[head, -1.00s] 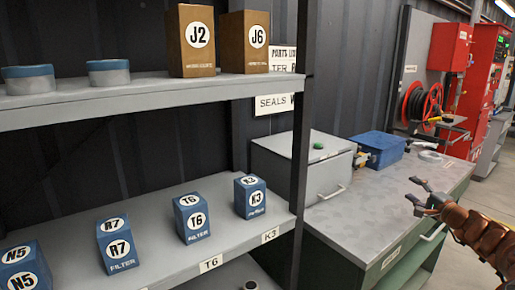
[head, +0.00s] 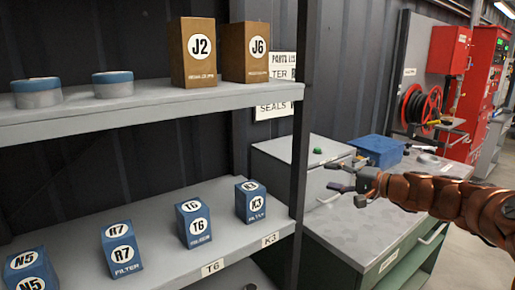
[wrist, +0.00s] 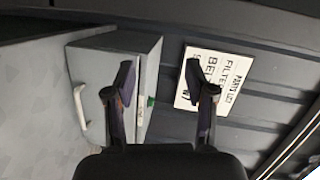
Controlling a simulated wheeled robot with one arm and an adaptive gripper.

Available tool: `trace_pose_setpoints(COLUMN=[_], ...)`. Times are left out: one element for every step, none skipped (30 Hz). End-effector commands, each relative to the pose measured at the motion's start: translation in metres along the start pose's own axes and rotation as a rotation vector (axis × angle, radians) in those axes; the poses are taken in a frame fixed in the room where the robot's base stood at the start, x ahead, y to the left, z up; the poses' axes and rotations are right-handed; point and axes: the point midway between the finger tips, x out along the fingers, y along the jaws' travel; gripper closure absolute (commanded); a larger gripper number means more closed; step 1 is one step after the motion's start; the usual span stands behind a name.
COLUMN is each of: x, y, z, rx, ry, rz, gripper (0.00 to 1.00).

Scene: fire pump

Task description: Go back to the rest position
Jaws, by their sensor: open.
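My gripper (head: 343,178) is open and empty at the end of my copper-coloured arm, which comes in from the right in the head view. It hangs in the air in front of the grey cabinet box and the workbench (head: 345,235), right of the shelf post. In the wrist view my gripper (wrist: 162,88) shows two spread fingers with nothing between them. Beyond them are the grey box (wrist: 145,50) with its white handle and the wall sign (wrist: 218,80).
The shelf rack (head: 150,240) on the left holds blue filter boxes, such as K3 (head: 250,203), with brown boxes J2 (head: 193,52) and J6 (head: 246,52) above. A blue bin (head: 378,150) stands on the bench. A red hose reel (head: 420,105) is at the back right.

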Motion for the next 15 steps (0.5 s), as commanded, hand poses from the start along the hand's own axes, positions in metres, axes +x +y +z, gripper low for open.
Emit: trace_pose_setpoints(x=[0.007, 0.011, 0.015, 0.018, 0.019, 0.019, 0.019, 0.018, 0.015, 0.012, 0.008, 0.003, -0.002, -0.008, -0.017], y=[-0.015, -0.021, -0.026, -0.028, -0.031, -0.034, -0.035, -0.034, -0.033, -0.032, -0.03, -0.026, -0.023, -0.019, -0.014], z=[0.029, 0.046, 0.07, 0.088, 0.107, 0.13, 0.147, 0.164, 0.186, 0.201, 0.215, 0.234, 0.248, 0.261, 0.277], rx=[-0.026, -0.043, -0.062, -0.076, -0.093, -0.115, -0.13, -0.145, -0.164, -0.182, -0.197, -0.214, -0.229, -0.244, -0.261], ry=[-0.06, -0.095, -0.145, -0.183, -0.221, -0.266, -0.299, -0.333, -0.374, -0.401, -0.429, -0.466, -0.492, -0.516, -0.546], rz=[0.023, 0.041, 0.066, 0.089, 0.112, 0.142, 0.168, 0.196, 0.232, 0.261, 0.292, 0.333, 0.366, 0.398, 0.444], gripper=[0.45, 0.45, 0.45, 0.45, 0.45, 0.45, 0.45, 0.45, 0.45, 0.45, 0.45, 0.45, 0.45, 0.45, 0.45])
